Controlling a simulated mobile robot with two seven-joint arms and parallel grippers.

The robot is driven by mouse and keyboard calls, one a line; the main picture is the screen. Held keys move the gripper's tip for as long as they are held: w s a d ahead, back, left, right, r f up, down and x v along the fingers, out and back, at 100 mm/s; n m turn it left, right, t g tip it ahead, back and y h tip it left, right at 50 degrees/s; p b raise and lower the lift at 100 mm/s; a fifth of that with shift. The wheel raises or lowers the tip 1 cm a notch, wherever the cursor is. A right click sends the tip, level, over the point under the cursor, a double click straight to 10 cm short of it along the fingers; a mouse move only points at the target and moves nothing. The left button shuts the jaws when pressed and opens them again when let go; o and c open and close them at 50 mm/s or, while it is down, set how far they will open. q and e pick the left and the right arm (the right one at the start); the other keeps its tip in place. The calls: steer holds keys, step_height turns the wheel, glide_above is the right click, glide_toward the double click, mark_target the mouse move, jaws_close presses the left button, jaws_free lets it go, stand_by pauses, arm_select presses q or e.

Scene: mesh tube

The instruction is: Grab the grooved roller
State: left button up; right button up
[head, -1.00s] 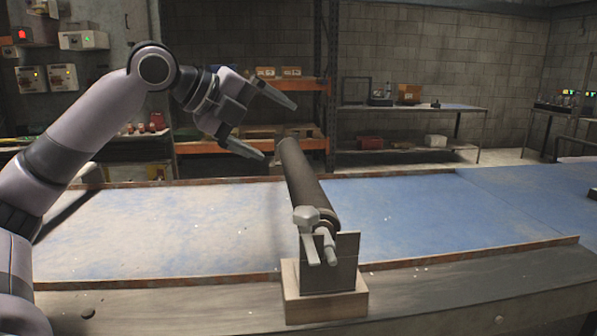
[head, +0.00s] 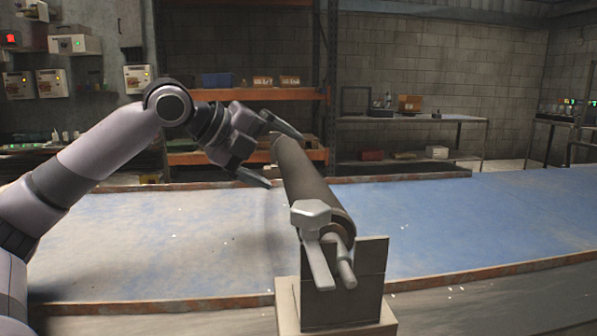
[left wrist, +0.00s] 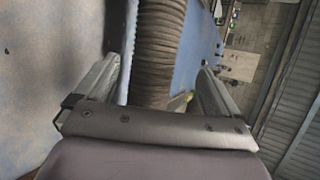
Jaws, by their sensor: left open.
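The grooved roller (head: 307,185) is a long dark cylinder lying across the blue table, pointing away from me. Its near end rests in a grey bracket on a block, beside a clamp with a knob and lever (head: 312,222). My left gripper (head: 285,158) is open at the left of the roller's far part, its two fingers pointing right toward it. In the left wrist view the ribbed roller (left wrist: 158,50) lies ahead, between the directions of the two open fingers (left wrist: 158,82). I cannot tell whether they touch it. My right gripper is out of view.
The blue table (head: 450,215) has low rusty rims and is mostly clear on both sides of the roller. The support block (head: 290,305) stands at its near edge. Shelves (head: 245,95) and a side bench (head: 460,120) stand behind, away from the table.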

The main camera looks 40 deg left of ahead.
mark_target(286, 166)
arm_select(q)
steer(key=p+x, duration=0.3)
steer(key=x, duration=0.1)
steer(key=shift+f+p, duration=0.3)
steer(key=shift+w+f, duration=0.2)
steer(key=shift+f, duration=0.1)
steer(key=c, duration=1.7)
steer(key=shift+r, duration=0.15)
jaws_close()
